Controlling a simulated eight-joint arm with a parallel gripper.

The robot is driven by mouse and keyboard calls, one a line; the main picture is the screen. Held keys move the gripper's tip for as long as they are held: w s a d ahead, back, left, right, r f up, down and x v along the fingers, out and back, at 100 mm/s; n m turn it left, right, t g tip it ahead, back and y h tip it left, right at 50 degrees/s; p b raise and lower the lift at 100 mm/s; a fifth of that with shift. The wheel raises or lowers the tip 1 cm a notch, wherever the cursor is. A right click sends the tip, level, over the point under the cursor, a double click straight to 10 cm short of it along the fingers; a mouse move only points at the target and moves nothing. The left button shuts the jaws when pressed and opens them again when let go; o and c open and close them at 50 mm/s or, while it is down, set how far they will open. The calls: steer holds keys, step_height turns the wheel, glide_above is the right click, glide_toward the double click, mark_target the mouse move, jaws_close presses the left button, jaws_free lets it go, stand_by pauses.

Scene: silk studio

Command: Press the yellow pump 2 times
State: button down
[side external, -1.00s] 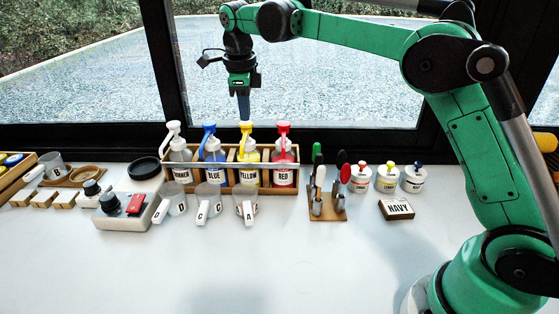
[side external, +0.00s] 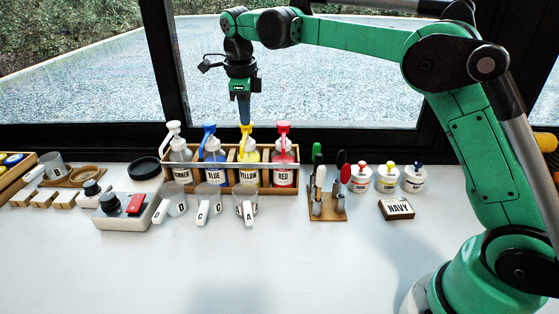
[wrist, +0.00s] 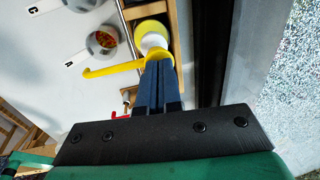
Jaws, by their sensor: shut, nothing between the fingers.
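The yellow pump bottle (side external: 248,170) stands upright in a wooden rack, in the slot between the blue and red bottles. Its yellow pump head (side external: 246,131) is at the top, with the spout pointing toward the front. My gripper (side external: 244,121) is shut and empty, pointing straight down, with its fingertips at the top of the yellow pump head, seemingly touching it. In the wrist view the shut blue fingers (wrist: 158,72) reach the yellow pump head (wrist: 157,54) and hide part of it. The yellow spout (wrist: 112,69) extends left there.
In the rack (side external: 220,190) are also a white-headed bottle (side external: 181,160), a blue bottle (side external: 212,160) and a red bottle (side external: 284,160). A cup marked A (side external: 247,206) stands before the yellow bottle. A brush stand (side external: 327,205) is to the right. The front table is clear.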

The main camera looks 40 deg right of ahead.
steer(key=shift+f, duration=0.6)
steer(key=shift+r, duration=1.05)
steer(key=shift+r, duration=1.45)
